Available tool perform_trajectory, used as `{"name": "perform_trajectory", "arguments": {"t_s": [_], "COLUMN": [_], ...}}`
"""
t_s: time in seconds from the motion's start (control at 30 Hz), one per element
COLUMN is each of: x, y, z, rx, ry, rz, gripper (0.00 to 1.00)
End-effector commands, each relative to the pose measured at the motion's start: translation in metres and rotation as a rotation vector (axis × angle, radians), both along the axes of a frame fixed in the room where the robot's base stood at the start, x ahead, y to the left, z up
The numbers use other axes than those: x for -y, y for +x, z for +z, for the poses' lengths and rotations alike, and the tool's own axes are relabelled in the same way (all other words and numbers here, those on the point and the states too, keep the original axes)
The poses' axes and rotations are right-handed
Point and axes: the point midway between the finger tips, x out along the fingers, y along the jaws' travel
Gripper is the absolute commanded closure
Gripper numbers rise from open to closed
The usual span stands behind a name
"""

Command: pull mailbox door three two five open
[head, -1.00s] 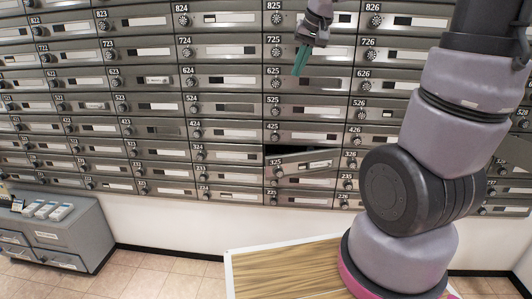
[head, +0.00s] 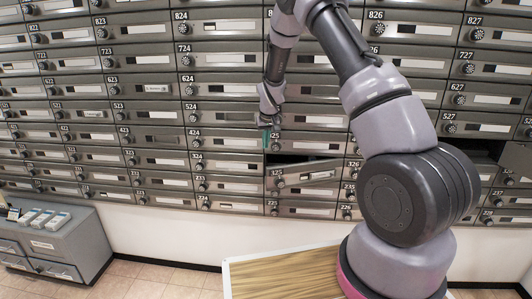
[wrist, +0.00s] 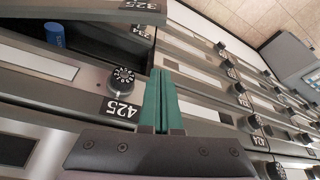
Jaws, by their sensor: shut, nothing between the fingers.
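Mailbox door 325 (head: 308,176) stands ajar in the head view, tilted, with a dark gap above it. It also shows at the top left of the wrist view (wrist: 95,9), upside down, with its opening beside it. My gripper (head: 266,138) is at the left end of door 425, just above the upper left corner of door 325's opening. In the wrist view its teal fingers (wrist: 165,100) are shut together and empty, beside the 425 label and apart from door 325's edge. Contact with the door fronts cannot be told.
A blue item (wrist: 54,34) lies inside the opening of 325. The dial knob of closed door 425 (wrist: 122,78) sticks out near my fingers. Another dark opening (head: 478,150) shows at the right. A grey cabinet (head: 60,245) stands at the lower left.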

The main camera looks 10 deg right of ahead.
Motion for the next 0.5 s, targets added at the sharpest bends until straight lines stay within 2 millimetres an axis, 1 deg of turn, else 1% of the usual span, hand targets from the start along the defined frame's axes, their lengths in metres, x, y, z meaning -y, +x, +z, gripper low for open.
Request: {"name": "perform_trajectory", "arguments": {"t_s": [0.4, 0.47, 0.5], "x": [-0.001, -0.001, -0.001], "y": [0.027, 0.027, 0.018], "z": [-0.081, -0.089, -0.085], "rx": [-0.003, -0.003, -0.001], "ry": [0.001, 0.001, 0.002], "rz": [-0.002, -0.002, -0.003], "gripper": [1.0, 1.0, 1.0]}}
